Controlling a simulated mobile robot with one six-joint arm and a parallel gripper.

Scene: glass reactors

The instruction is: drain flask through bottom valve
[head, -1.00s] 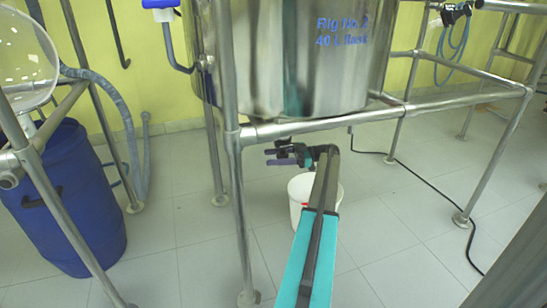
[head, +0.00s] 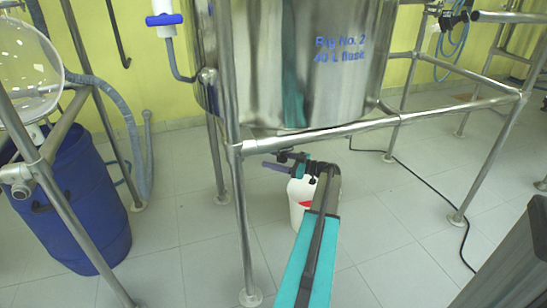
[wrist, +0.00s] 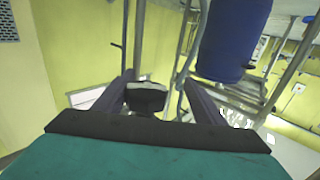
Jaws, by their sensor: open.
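The large steel flask vessel (head: 290,70), with blue lettering "Rig No. 2 40 L flask", hangs in a pipe frame in the head view. My gripper (head: 276,164) is below its underside, fingers pointing left, just under the front rail. In the wrist view my gripper (wrist: 158,84) is open, its two purple fingers apart. A dark block with a pale top (wrist: 147,98) shows between the fingers; I cannot tell whether it is the valve handle or whether they touch it. The bottom valve is not clearly visible in the head view. A white container (head: 298,198) with a red mark stands on the floor below.
The frame's front rail (head: 325,133) and left leg (head: 241,215) are close to my arm. A blue barrel (head: 75,200) stands at left, and it seems to show in the wrist view (wrist: 235,38). A black cable (head: 430,192) crosses the floor at right.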

